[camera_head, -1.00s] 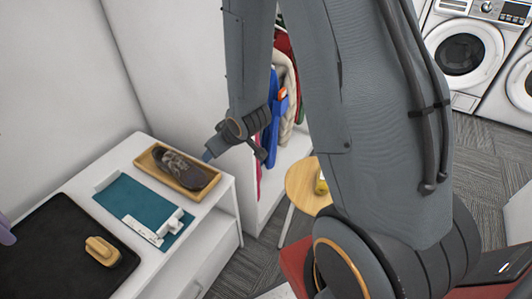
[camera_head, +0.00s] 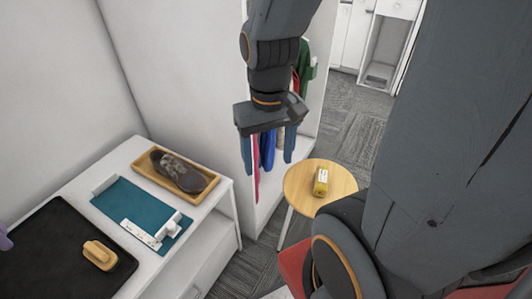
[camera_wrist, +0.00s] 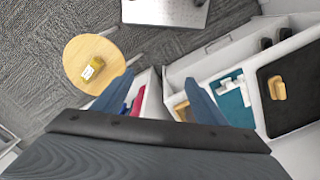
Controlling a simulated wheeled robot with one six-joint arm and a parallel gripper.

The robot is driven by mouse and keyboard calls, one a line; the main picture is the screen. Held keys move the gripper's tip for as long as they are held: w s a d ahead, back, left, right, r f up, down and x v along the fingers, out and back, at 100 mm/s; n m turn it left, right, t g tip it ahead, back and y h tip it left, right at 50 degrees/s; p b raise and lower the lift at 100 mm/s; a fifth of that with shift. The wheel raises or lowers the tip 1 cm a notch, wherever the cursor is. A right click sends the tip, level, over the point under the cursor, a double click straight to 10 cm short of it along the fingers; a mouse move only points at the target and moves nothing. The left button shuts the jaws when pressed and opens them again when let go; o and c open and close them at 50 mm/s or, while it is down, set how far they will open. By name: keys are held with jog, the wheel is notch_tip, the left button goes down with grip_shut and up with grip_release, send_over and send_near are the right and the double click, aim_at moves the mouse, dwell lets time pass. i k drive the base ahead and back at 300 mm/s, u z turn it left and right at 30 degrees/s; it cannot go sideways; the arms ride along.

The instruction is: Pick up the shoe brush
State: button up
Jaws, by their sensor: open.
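The shoe brush (camera_head: 100,253), a tan, wood-coloured block with a rounded top, lies on the black mat at the lower left of the head view. It also shows at the right of the wrist view (camera_wrist: 277,88). My gripper (camera_head: 268,147) is open and empty, with its blue fingers pointing down. It is high in the air, to the right of the white bench and well apart from the brush. In the wrist view the two fingers (camera_wrist: 158,82) stand wide apart with nothing between them.
The white bench (camera_head: 213,229) also holds a wooden tray (camera_head: 139,168) with a dark shoe (camera_head: 182,172) and a teal mat (camera_head: 118,199) with white pieces. A round stool (camera_head: 297,188) carries a yellow item (camera_head: 321,182). Clothes (camera_head: 267,150) hang behind my gripper.

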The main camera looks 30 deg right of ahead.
aim_at(100, 255)
jog(key=u, duration=0.15)
jog(key=k, duration=0.8)
jog(key=u, duration=0.95)
jog(key=i, duration=0.7)
jog(key=u, duration=0.05)
